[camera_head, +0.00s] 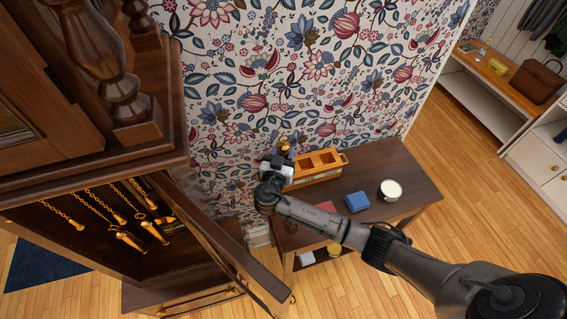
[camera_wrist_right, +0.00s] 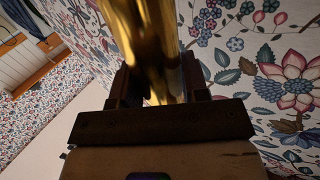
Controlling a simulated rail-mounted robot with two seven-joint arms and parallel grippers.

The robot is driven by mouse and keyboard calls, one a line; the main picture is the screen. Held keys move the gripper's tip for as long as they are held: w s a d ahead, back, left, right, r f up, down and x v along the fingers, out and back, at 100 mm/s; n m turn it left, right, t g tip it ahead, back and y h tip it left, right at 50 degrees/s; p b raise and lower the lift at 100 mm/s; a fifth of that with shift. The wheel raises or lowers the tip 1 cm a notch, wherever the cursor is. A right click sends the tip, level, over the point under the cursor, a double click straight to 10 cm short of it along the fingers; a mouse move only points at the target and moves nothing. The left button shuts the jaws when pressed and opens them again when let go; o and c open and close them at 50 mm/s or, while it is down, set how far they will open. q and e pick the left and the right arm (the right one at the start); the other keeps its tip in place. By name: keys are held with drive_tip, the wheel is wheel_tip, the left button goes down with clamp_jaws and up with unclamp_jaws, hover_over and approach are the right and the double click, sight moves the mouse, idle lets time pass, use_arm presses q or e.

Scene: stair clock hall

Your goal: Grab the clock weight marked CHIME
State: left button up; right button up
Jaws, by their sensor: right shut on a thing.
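My right gripper (camera_head: 280,158) is shut on a shiny brass cylinder that looks like a clock weight (camera_head: 284,145), at the left end of a wooden box (camera_head: 318,178) with compartments. In the right wrist view the brass weight (camera_wrist_right: 152,45) rises between the dark fingers of my right gripper (camera_wrist_right: 160,88). No marking is readable on it, so I cannot tell whether it says CHIME. Its lower end is hidden. Brass weights (camera_head: 130,240) and chains (camera_head: 95,203) show inside the open clock case at left. My left gripper is not in view.
The box stands on a dark wooden side table (camera_head: 410,180) against the floral wall, with a blue book (camera_head: 357,201) and a white-topped round tin (camera_head: 391,190). The clock case's open door (camera_head: 215,240) juts out left of the table. Floor at right is clear.

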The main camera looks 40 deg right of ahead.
clamp_jaws()
drive_tip(key=shift+r, duration=0.25)
